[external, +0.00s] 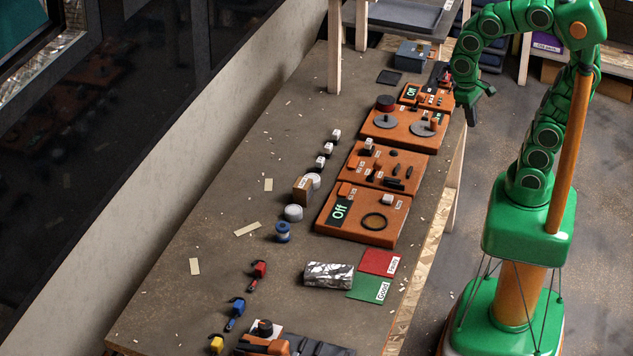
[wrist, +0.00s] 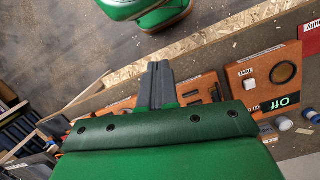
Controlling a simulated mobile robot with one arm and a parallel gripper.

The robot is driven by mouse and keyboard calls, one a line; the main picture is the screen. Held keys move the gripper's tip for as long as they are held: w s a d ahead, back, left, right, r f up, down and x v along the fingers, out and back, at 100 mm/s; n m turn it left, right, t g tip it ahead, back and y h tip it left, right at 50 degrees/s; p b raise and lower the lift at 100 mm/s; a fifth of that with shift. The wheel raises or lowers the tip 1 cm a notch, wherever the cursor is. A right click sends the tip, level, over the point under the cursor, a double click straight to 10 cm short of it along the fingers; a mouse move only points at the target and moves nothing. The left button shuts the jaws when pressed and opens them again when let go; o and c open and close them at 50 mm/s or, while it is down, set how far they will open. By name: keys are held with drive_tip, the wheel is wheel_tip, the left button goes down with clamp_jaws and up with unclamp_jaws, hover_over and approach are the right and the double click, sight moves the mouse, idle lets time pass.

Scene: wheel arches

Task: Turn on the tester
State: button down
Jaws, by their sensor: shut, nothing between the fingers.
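Two orange panels in the external view show a lit "Off" display, and I cannot tell for sure which is the tester. The nearer panel (external: 384,236) has a dark ring and a small pale labelled part. It also shows at the right of the wrist view (wrist: 283,48), with its display lit "Off". The farther, smaller panel (external: 404,99) stands at the far end of the row. My gripper (external: 487,91) is shut and empty, above the table's right edge beside the farther panel. Its dark fingers (wrist: 158,67) touch nothing visible in the wrist view.
Between them stand an orange panel with grey discs (external: 402,143) and one with small dark parts (external: 383,181). White-labelled pieces, a foil-wrapped block (external: 329,275) and red and green mats (external: 369,287) lie on the table.

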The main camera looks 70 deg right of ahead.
drive_tip(key=w+a+m, duration=0.3)
drive_tip(key=w+m, duration=0.3)
drive_tip(key=w, duration=0.6)
drive_tip(key=m+t+h, duration=0.2)
drive_tip(key=m, duration=0.7)
hover_over(347, 185)
drive_tip(key=a, duration=0.3)
drive_tip(key=f, duration=0.5)
drive_tip(key=shift+w+a+f, duration=0.2)
drive_tip(key=shift+f, duration=0.2)
drive_tip(key=d+f, duration=0.1)
drive_tip(key=f, duration=0.3)
drive_tip(key=d+f, duration=0.1)
drive_tip(key=f, duration=0.4)
drive_tip(key=d+f, duration=0.1)
drive_tip(key=f, duration=0.3)
drive_tip(key=shift+f, duration=0.35)
drive_tip(key=shift+s+d+f+y, duration=0.15)
drive_tip(key=shift+d+f+y, duration=0.15)
drive_tip(key=shift+f, duration=0.1)
drive_tip(key=shift+a, duration=0.1)
